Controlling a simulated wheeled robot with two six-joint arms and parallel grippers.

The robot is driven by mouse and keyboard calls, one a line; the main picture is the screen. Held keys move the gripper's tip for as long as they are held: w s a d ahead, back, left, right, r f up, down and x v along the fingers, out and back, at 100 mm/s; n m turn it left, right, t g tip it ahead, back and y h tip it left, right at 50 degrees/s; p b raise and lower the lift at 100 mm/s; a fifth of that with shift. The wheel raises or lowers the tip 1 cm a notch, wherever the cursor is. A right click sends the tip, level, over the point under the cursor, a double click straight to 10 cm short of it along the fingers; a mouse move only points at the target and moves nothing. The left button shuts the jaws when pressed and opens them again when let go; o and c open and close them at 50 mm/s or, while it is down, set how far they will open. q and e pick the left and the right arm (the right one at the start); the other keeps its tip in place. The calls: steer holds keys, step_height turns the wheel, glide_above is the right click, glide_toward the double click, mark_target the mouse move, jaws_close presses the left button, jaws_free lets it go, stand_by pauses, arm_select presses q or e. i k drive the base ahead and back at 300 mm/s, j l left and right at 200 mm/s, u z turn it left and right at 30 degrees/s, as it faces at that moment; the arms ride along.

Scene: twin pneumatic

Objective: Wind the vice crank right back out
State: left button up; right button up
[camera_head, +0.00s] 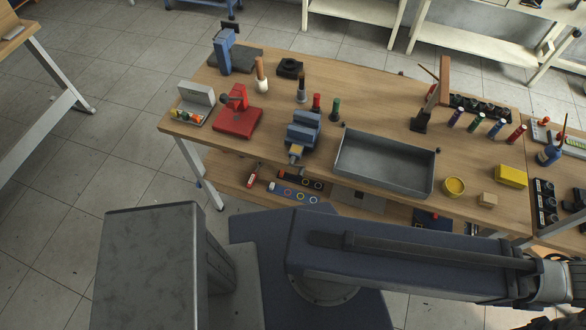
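The vice (303,131) is a small blue block-shaped tool at the front edge of the wooden workbench, near the bench's middle left. Its crank (296,151) appears as a small yellow-orange part with a grey end, sticking out from the vice's front over the bench edge. At this size I cannot tell how far the crank is wound or how wide the jaws stand. One of my arms crosses the bottom of the view to the right edge, well apart from the vice. Neither gripper's fingertips show.
A grey metal tray (387,162) stands right of the vice. A red tool on a red base (237,120) stands to its left, and red (316,104) and green (335,109) handles stand behind it. Floor is free in front of the bench's left end.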

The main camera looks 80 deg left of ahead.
mark_target(302, 171)
steer(key=u, duration=2.8)
